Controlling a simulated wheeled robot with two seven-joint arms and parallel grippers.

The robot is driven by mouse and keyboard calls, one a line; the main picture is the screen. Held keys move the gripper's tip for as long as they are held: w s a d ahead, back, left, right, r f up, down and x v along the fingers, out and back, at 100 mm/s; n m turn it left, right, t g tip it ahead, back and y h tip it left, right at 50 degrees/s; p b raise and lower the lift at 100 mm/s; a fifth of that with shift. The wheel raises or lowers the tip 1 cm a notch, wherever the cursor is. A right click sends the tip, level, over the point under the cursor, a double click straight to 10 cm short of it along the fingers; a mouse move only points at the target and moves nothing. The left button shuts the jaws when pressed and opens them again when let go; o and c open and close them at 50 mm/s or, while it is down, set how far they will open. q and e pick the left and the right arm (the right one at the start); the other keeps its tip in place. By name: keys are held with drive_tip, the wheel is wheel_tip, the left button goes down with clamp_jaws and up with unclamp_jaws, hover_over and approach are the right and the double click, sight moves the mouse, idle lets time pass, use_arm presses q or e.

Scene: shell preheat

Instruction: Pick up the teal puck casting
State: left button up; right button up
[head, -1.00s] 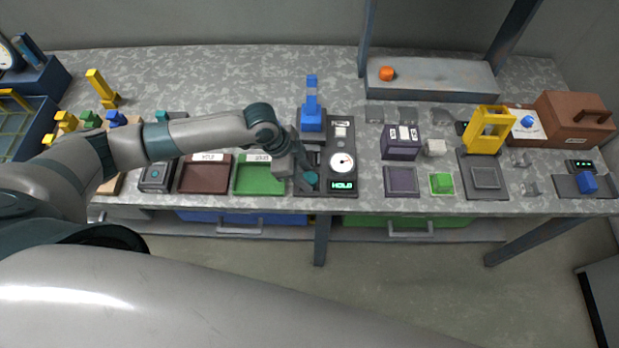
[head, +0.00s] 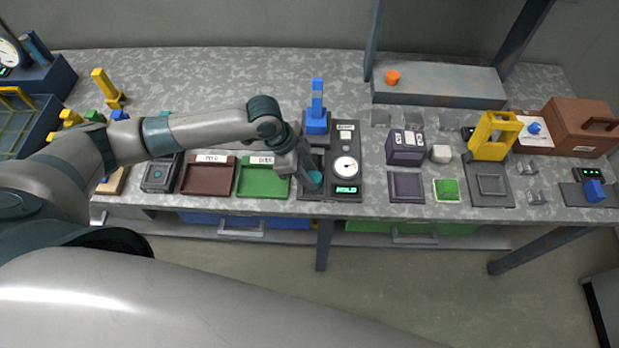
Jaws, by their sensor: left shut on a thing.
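My left gripper (head: 313,181) reaches down at the front of the dark press station, below the blue lever (head: 317,120). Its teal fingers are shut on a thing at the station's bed. From its place this is the teal puck casting, but fingers and hand hide nearly all of it, and its teal blends with theirs. I cannot tell whether it is clear of the bed. My right gripper is not in view.
Right beside the gripper is a panel with a round gauge (head: 345,167) and a lit "HOLD" display (head: 346,190). A green tray (head: 262,187) and a dark red tray (head: 205,184) lie to the left. A purple box (head: 405,152) stands to the right.

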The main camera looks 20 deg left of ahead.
use_arm(q)
drive_tip(key=shift+w+r+b, duration=0.1)
drive_tip(key=shift+r+b, duration=0.25)
drive_tip(key=shift+r, duration=0.4)
drive_tip(key=s+d+r+b, duration=0.3)
drive_tip(key=s+d+r, duration=0.4)
drive_tip(key=d, duration=0.2)
drive_tip(key=shift+d+r, duration=0.15)
drive_tip(key=shift+d, duration=0.05)
drive_tip(key=shift+s+a, duration=0.1)
drive_tip(key=shift+a, duration=0.05)
